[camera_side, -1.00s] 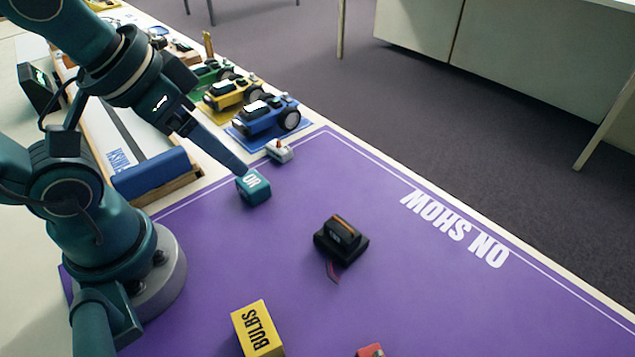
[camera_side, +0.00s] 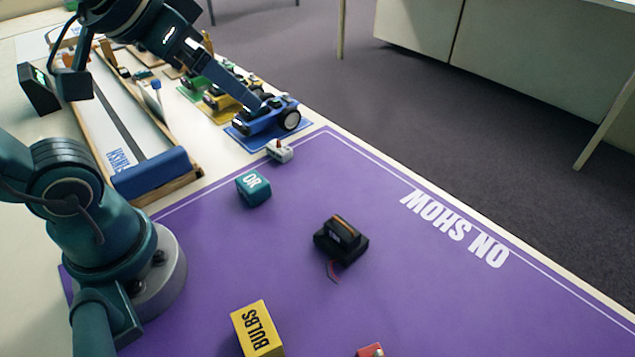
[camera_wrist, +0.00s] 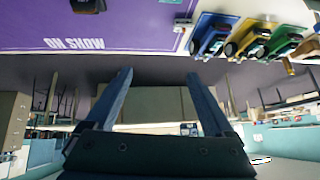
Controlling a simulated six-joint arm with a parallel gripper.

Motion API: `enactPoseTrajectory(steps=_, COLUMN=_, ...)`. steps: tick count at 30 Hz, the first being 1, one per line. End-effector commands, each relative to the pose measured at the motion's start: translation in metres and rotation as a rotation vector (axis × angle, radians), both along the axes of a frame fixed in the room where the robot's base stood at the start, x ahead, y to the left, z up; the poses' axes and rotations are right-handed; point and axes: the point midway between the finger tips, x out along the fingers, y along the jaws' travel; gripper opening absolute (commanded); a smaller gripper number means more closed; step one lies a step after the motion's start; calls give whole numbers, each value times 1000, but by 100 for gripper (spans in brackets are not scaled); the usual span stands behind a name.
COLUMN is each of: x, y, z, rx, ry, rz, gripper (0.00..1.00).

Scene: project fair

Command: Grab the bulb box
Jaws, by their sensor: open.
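The yellow bulb box (camera_side: 257,329), printed "BULBS", stands at the bottom of the side view on the purple mat (camera_side: 420,290). My gripper (camera_side: 253,101) is high and far from it, in front of the blue toy car in the side view. In the wrist view my gripper (camera_wrist: 155,78) has its two fingers spread apart with nothing between them. The bulb box does not show in the wrist view.
A teal "OR" cube (camera_side: 253,187), a black battery pack (camera_side: 341,240) and a red item (camera_side: 370,350) are on the mat. A white switch (camera_side: 279,151), toy cars (camera_side: 268,121) and a wooden-edged track (camera_side: 190,186) stand beyond. Clear mat lies between cube and bulb box.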

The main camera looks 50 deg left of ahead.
Motion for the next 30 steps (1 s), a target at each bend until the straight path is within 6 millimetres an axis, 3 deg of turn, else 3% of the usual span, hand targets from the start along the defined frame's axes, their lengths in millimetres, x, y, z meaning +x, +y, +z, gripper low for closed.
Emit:
enactPoseTrajectory(steps=6, x=44, y=26, z=23, rx=145, ry=-208, rz=4, gripper=88)
enactPoseTrajectory(steps=11, x=84, y=32, z=52, rx=271, ry=-423, rz=-80, gripper=88)
enactPoseTrajectory(steps=14, x=107, y=19, z=71, rx=336, ry=-571, rz=-205, gripper=88)
enactPoseTrajectory(steps=18, x=125, y=-20, z=84, rx=366, ry=-731, rz=-456, gripper=88)
enactPoseTrajectory(steps=23, x=117, y=-79, z=73, rx=297, ry=-818, rz=-815, gripper=88)
enactPoseTrajectory(steps=27, x=80, y=-125, z=45, rx=143, ry=-793, rz=-1153, gripper=88)
enactPoseTrajectory(steps=30, x=44, y=-145, z=24, rx=4, ry=-723, rz=-1361, gripper=88)
